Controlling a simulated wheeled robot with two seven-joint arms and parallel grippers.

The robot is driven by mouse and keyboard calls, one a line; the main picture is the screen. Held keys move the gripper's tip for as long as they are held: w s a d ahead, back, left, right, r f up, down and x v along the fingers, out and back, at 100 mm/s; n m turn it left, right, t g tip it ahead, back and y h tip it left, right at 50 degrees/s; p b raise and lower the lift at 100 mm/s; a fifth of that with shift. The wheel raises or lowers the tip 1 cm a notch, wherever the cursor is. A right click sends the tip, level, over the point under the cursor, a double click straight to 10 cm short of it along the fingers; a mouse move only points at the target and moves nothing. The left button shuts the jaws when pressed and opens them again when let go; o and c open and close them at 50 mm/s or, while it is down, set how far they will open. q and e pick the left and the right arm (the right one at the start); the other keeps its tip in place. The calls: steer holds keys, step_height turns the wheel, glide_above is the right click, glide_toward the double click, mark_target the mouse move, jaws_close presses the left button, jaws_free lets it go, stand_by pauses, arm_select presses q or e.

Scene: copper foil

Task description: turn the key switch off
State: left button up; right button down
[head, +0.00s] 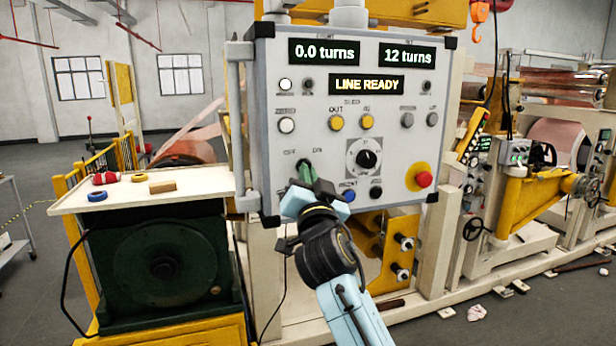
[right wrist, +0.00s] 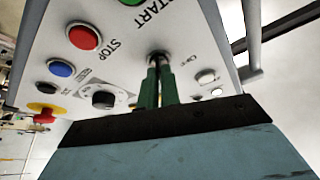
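The grey control panel (head: 282,105) shows in the head view with its display reading LINE READY. The key switch sits low on the panel's left side, under small position labels; my right gripper mostly hides it in the head view. In the right wrist view the round key switch (right wrist: 158,57) shows at the fingertips. My right gripper (head: 306,172) has its green fingers against the panel there. They are close together around the dark key, with a narrow gap between them, and look shut on it. The key's exact angle is hidden. My left gripper is not in view.
Beside the key are a blue button (head: 349,195), a black dial (head: 367,158) and a red emergency stop (head: 424,179). The wrist view shows a red STOP button (right wrist: 84,37). A side table (head: 130,196) holds tape rolls. A yellow machine (head: 545,190) stands right.

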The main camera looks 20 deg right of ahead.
steer(key=shift+d+n+y+p, duration=0.15)
steer(key=shift+n+y+p, duration=0.95)
steer(key=shift+n, duration=1.55)
steer(key=shift+d+n+y+p, duration=0.2)
steer(key=shift+n+y+p, duration=0.45)
steer(key=shift+n+y, duration=1.45)
steer(key=shift+d+n+y+p, duration=0.15)
steer(key=shift+n+y+p, duration=0.7)
steer(key=shift+n, duration=2.3)
steer(key=shift+n+g, duration=0.3)
steer(key=c, duration=1.6)
jaws_free()
